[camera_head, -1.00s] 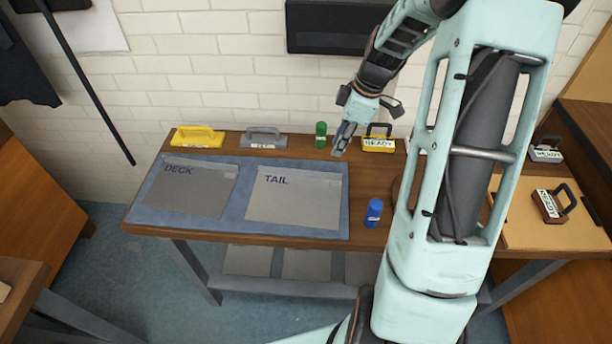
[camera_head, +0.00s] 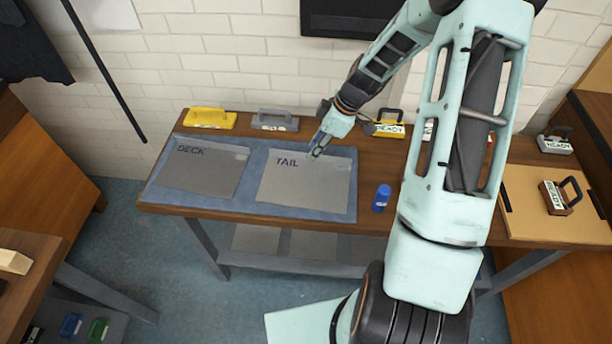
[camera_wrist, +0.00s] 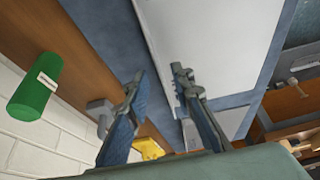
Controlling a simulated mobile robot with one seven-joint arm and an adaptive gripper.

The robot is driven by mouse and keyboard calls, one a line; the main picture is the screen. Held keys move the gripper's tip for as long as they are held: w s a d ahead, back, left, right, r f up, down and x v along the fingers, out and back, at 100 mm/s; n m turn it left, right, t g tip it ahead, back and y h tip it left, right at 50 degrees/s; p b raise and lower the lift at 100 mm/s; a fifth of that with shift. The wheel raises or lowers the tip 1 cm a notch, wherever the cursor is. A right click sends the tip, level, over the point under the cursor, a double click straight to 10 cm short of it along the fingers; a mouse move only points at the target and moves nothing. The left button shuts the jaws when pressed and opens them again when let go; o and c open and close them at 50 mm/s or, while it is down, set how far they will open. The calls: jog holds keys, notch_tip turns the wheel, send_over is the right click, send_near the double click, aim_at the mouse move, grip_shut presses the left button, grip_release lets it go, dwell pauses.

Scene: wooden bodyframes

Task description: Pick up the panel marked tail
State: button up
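The panel marked TAIL (camera_head: 303,186) is a flat grey rectangle lying on the blue mat (camera_head: 262,160). The panel marked DECK (camera_head: 203,172) lies to its left on the same mat. I cannot tell whether a finger touches the panel.
A yellow handled block (camera_head: 210,119), a grey one (camera_head: 275,121) and a yellow one marked READY (camera_head: 388,129) stand along the table's back. A blue cylinder (camera_head: 381,198) stands right of the mat. A green cylinder (camera_wrist: 38,85) shows in the wrist view.

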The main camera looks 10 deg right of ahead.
jog(key=shift+x, duration=1.05)
grip_shut()
